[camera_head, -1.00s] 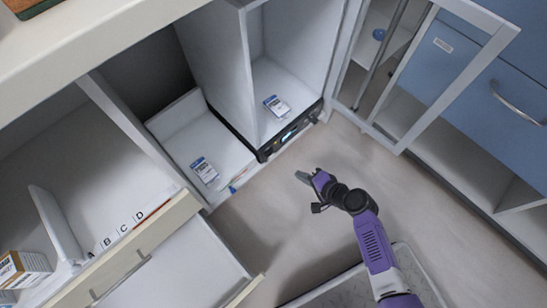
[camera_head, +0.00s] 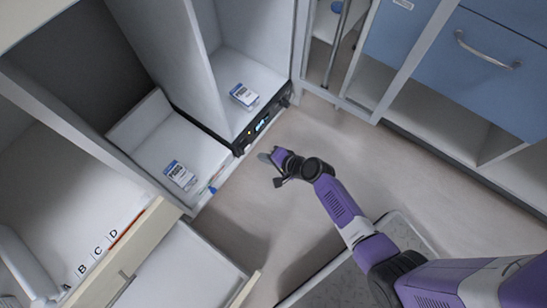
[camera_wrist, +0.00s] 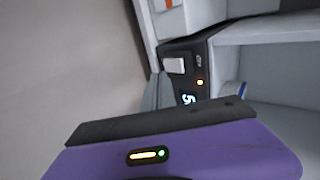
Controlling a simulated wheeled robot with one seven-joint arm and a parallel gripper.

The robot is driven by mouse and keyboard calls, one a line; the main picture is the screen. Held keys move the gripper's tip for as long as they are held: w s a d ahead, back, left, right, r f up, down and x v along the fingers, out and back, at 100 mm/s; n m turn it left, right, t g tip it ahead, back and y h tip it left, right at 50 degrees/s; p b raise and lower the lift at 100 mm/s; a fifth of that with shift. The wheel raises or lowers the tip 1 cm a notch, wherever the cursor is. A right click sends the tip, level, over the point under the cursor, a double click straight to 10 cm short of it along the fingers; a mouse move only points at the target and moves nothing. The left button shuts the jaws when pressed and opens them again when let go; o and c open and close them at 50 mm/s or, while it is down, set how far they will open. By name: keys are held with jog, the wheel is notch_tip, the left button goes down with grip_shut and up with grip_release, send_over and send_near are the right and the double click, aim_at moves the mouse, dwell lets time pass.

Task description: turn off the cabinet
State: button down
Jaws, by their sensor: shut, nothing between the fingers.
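The open white cabinet (camera_head: 249,60) has a black control strip (camera_head: 264,122) along its bottom front edge, with a lit display. In the wrist view the black strip (camera_wrist: 192,72) shows a pale rocker switch (camera_wrist: 174,66), a small orange light (camera_wrist: 200,82) and a lit digit display (camera_wrist: 188,99) partly hidden by my gripper.
A blue-labelled packet (camera_head: 243,95) lies inside the cabinet, and another packet (camera_head: 179,174) lies in the white bay to the left. An open drawer (camera_head: 185,268) juts out at lower left. A glazed door frame (camera_head: 352,105) and blue drawers (camera_head: 470,70) stand to the right. The floor between is clear.

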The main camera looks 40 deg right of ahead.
aim_at(248, 149)
jog(key=w, duration=0.2)
jog(key=w+a, duration=0.1)
jog(key=w, duration=0.1)
jog(key=shift+a+r, duration=0.1)
jog(key=shift+a, duration=0.05)
jog(key=shift+w+a+r+p, duration=0.1)
jog(key=shift+w+r+p, duration=0.1)
jog(key=shift+r+p, duration=0.3)
jog(key=shift+f, duration=0.45)
jog(key=shift+r, duration=0.1)
jog(key=shift+r+p, duration=0.75)
jog(key=shift+p, duration=0.15)
jog(key=shift+s, duration=0.1)
